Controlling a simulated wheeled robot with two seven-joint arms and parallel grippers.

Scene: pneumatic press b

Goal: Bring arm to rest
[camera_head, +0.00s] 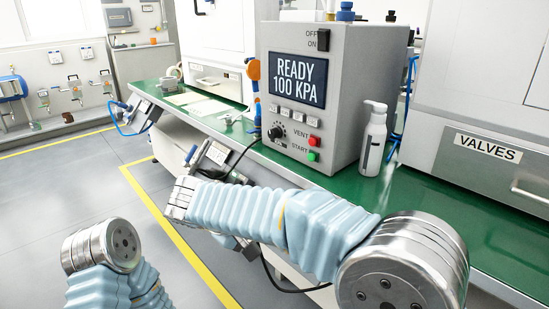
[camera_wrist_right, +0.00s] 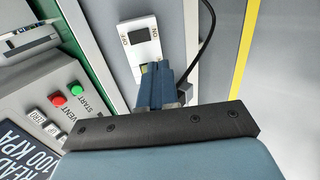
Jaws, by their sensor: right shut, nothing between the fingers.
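My right arm (camera_head: 270,215) in its pale blue sleeve reaches across the front of the bench in the head view. Its gripper is mostly hidden behind the sleeve there. In the right wrist view my right gripper (camera_wrist_right: 155,75) has its blue fingers shut with nothing between them. The fingertips are in front of the lower end of a white plate with a dark rocker switch (camera_wrist_right: 138,37); I cannot tell whether they touch it. My left arm (camera_head: 105,260) shows only as a link at the bottom left; its gripper is out of view.
The grey press control box (camera_head: 345,110) stands on the green bench (camera_head: 455,220) and reads READY 100 KPA. A white pump bottle (camera_head: 373,140) stands beside it. A drawer cabinet (camera_head: 485,160) marked VALVES is at right. A black cable (camera_wrist_right: 203,60) runs beside the switch plate. Floor at left is clear.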

